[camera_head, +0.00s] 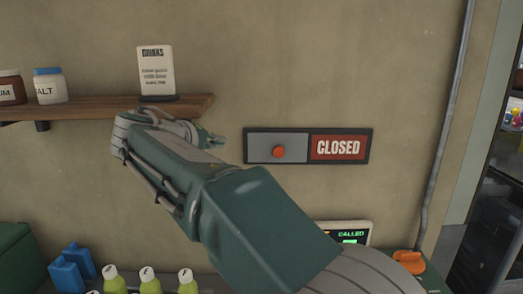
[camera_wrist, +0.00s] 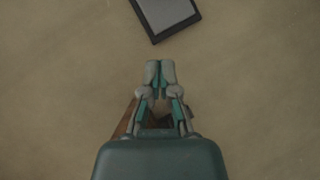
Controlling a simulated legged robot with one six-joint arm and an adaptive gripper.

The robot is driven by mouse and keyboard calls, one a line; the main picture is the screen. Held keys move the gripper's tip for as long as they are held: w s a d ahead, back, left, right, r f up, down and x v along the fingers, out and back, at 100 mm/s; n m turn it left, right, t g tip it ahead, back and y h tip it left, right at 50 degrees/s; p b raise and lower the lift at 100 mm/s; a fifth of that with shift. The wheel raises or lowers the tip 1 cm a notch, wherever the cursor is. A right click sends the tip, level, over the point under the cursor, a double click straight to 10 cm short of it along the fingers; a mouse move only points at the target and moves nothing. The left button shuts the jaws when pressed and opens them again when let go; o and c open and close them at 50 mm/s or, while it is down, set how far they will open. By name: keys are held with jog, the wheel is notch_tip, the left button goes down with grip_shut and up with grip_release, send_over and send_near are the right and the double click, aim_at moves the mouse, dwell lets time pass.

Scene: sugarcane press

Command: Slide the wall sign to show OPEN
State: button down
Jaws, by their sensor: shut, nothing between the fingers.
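The wall sign (camera_head: 365,134) is a dark-framed bar on the wall. Its grey sliding cover (camera_head: 261,147) sits over the left half and carries a round orange-red knob (camera_head: 278,151). The red right half (camera_head: 338,147) reads CLOSED. My gripper (camera_head: 216,140) is shut and empty, just left of the sign's left end and apart from it. In the wrist view my gripper (camera_wrist: 160,68) points at bare wall, with a corner of the sign (camera_wrist: 167,14) above its fingertips. The knob is out of the wrist view.
A wooden shelf (camera_head: 75,110) on the left holds a drinks card (camera_head: 156,71), a salt jar (camera_head: 49,85) and a brown jar (camera_head: 10,88). A display (camera_head: 352,234) sits under the sign. A conduit (camera_head: 446,120) runs down the wall at right.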

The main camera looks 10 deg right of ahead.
send_near(265, 149)
jog(key=w, duration=0.1)
jog(key=w+d, duration=0.1)
jog(key=shift+w+d+r, duration=0.1)
jog(key=shift+w+d, duration=0.2)
jog(key=d, duration=0.1)
jog(key=d+f, duration=0.1)
jog(key=d, duration=0.2)
jog(key=shift+d+f, duration=0.35)
jog(key=shift+a, duration=0.4)
jog(key=s+d, duration=0.1)
jog(key=d, duration=0.5)
jog(key=s+d, duration=0.1)
jog(key=d, duration=0.5)
jog(key=s+d, duration=0.1)
jog(key=d, duration=0.5)
jog(key=shift+s+d, duration=0.1)
jog(key=shift+s, duration=0.2)
jog(key=shift+r, duration=0.1)
